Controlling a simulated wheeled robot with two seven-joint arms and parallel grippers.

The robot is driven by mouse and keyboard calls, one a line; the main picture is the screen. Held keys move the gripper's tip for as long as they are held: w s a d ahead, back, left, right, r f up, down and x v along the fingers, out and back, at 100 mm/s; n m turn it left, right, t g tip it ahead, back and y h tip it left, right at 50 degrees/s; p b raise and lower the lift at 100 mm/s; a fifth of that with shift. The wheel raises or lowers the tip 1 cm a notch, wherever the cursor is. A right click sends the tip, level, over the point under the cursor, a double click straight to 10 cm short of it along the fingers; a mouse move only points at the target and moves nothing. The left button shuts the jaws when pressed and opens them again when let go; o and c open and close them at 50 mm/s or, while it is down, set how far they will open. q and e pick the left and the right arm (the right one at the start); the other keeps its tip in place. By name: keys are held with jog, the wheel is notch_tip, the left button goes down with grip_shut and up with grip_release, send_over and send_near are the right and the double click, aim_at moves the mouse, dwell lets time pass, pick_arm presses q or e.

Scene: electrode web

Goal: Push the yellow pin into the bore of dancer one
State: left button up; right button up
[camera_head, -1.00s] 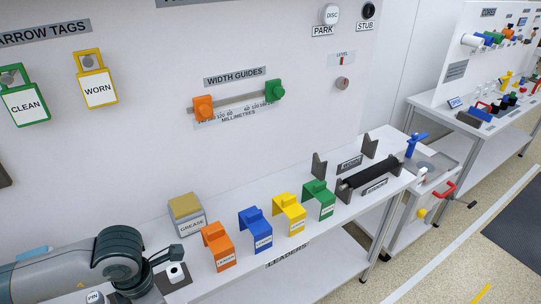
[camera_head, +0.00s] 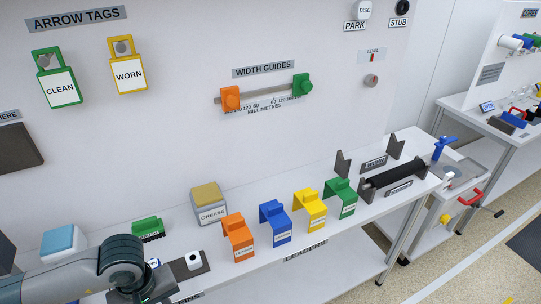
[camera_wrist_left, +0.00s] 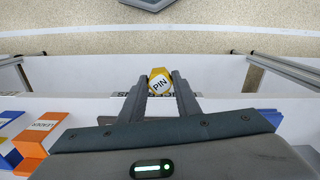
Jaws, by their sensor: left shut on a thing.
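In the left wrist view the yellow pin (camera_wrist_left: 160,82), with a white face lettered PIN, sits between the fingertips of my left gripper (camera_wrist_left: 161,90). The gripper is shut on it. In the head view my left arm comes in low on the left, and its wrist is at the bottom edge. The fingers and the pin are hidden or cut off there. I cannot make out dancer one or its bore in either view. My right gripper is in neither view.
On the white bench stand a grease box (camera_head: 209,204), a white roll (camera_head: 194,260) on a dark plate, and orange (camera_head: 238,237), blue (camera_head: 275,221), yellow (camera_head: 310,208) and green (camera_head: 341,198) leader blocks. A black roller (camera_head: 395,174) lies in a cradle on the right.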

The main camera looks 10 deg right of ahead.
pick_arm(q)
jog(key=m, duration=0.2)
jog(key=a+f+m, duration=0.1)
jog(key=m, duration=0.1)
jog(key=shift+s+a+m, duration=0.2)
jog(key=shift+m, duration=0.2)
